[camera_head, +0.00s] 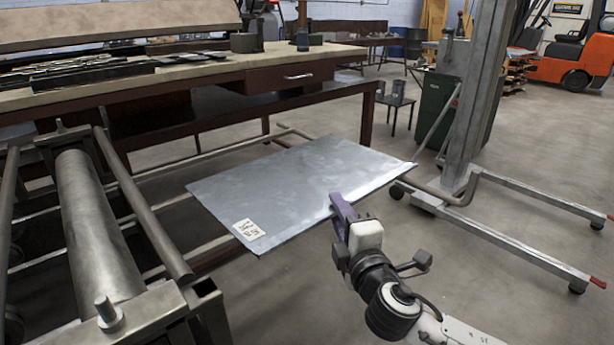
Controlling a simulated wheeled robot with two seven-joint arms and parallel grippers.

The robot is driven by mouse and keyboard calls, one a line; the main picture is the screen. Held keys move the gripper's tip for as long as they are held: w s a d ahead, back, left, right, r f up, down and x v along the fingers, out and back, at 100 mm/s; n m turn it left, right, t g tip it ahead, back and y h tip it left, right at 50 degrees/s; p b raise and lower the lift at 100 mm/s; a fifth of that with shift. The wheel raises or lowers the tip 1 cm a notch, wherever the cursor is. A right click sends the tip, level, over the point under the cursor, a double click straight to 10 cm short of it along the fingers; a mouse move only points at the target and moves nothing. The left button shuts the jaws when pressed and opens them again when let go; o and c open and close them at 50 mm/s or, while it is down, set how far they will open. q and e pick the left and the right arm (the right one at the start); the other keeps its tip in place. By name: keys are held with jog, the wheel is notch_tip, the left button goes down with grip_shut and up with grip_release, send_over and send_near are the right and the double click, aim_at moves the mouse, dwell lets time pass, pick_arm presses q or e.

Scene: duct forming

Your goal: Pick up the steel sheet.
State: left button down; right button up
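The steel sheet (300,180) is a flat, pale grey rectangle in the middle of the head view, with a small white label (249,230) at its near left corner. It lies about level above low metal rails; its support underneath is hidden. My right gripper (338,201) comes in from the lower right, its purple fingers at the sheet's near right edge. One finger overlaps the edge from above in the picture. I cannot tell whether the fingers touch or clamp the sheet. My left gripper is out of view.
A metal roller frame (95,230) stands at the left. A workbench (200,75) with tools runs behind the sheet. A wheeled lift (470,120) with floor legs stands at the right, by a green bin (437,105). An orange forklift (572,58) is far back. Floor at the lower right is open.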

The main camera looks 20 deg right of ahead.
jog(key=w, duration=0.2)
jog(key=shift+w+d, duration=0.2)
jog(key=shift+w, duration=0.45)
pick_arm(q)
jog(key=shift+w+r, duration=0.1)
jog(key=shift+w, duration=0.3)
pick_arm(e)
jog(key=shift+c, duration=0.4)
grip_shut()
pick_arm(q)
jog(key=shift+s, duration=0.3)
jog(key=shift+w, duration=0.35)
